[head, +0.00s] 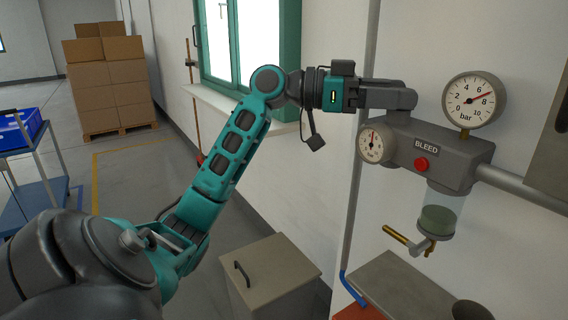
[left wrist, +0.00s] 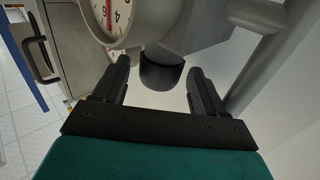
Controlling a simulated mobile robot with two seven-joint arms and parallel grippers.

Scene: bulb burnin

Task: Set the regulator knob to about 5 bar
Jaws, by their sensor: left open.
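The regulator (head: 435,155) is a grey body on a wall pipe, with a red button beside a BLEED label. The large round gauge (head: 474,100) above it is marked 0 to 10 bar, and its red needle points between 6 and 8. My left gripper (head: 400,95) is at the regulator's upper left, with its fingers apart. In the left wrist view a dark round knob (left wrist: 162,70) lies between and just beyond the spread fingertips, with gaps on both sides. The knob is largely hidden behind the gripper in the head view. My right gripper is out of view.
A smaller gauge (head: 374,143) sits on the regulator's left, close below the gripper. A clear bowl (head: 441,212) with a brass-handled valve (head: 408,240) hangs below. A grey cabinet (head: 268,275) stands on the floor. Cartons (head: 105,85) and a blue cart (head: 30,150) are farther back.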

